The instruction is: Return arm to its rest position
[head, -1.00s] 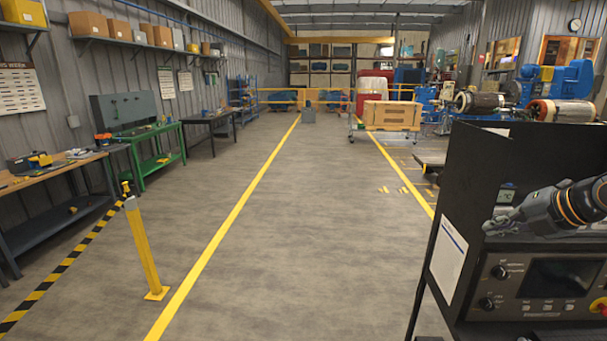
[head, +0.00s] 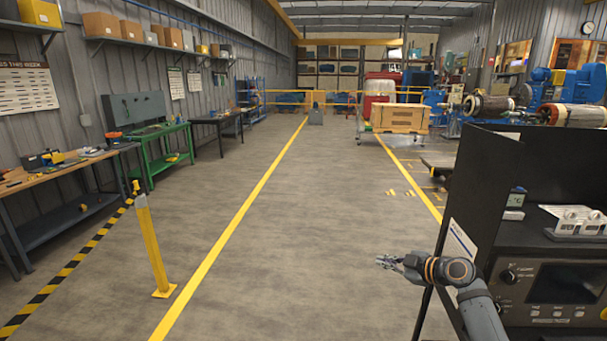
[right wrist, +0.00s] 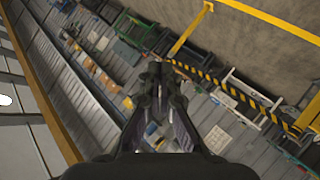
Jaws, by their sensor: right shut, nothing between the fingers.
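My right gripper (head: 388,262) is in front of the black control cabinet's left edge in the head view, pointing left over open floor. Its fingers are shut with nothing between them. In the right wrist view the closed fingers (right wrist: 160,75) point toward the wall side with the benches. My left gripper is not in view.
The black cabinet (head: 480,180) with a control panel (head: 560,290) stands at the right. A light grey block-like part (head: 575,220) sits on its shelf. A yellow post (head: 152,245) stands at the left. The aisle floor (head: 290,220) is clear.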

